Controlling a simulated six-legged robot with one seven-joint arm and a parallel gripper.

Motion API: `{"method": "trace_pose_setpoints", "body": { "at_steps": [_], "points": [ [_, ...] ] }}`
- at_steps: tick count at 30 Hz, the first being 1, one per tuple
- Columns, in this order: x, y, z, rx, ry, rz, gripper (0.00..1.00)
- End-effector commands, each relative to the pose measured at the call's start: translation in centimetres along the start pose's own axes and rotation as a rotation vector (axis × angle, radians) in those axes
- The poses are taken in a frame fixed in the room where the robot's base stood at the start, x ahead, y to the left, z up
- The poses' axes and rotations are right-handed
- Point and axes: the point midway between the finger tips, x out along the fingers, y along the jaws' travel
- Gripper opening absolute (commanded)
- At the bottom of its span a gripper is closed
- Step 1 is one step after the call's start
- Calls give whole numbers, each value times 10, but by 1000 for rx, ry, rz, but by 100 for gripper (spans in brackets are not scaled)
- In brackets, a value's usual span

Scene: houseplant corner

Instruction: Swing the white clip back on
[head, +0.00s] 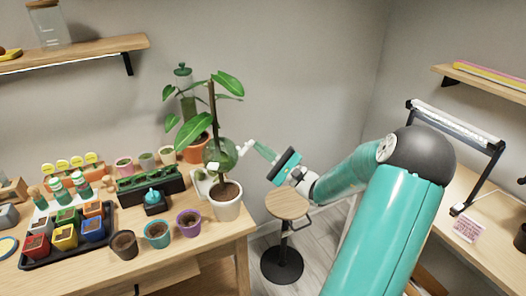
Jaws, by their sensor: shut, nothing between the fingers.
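A potted plant with broad green leaves (229,83) stands in a white pot (228,207) near the table's right end. A round, translucent green pod (225,156) sits around its upright brown stem. A small white piece, which looks like the white clip (213,166), shows on the pod's front, lower left of its middle. It is too small to tell whether it is fastened. My gripper (243,149) reaches in from the right, with its pale fingertips close beside the pod's right side. It is shut and empty. I cannot tell whether the fingertips touch the pod.
Small pots, including a purple-rimmed one (188,223), and a black tray (68,250) fill the table to the left. A round stool (288,204) stands below my arm. A lamp frame (484,180) stands right.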

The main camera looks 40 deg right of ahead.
Motion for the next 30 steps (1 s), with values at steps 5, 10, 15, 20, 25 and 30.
{"method": "trace_pose_setpoints", "body": {
  "at_steps": [5,10,15,20,25,30],
  "points": [
    [6,-6,6,-100,-3,97,0],
    [12,-10,12,-212,-3,209,0],
    [19,-14,18,-321,-3,317,0],
    [22,-14,22,-392,-2,391,0],
    [21,-14,21,-387,-1,386,0],
    [21,-15,19,-386,-1,385,0]
  ]
}}
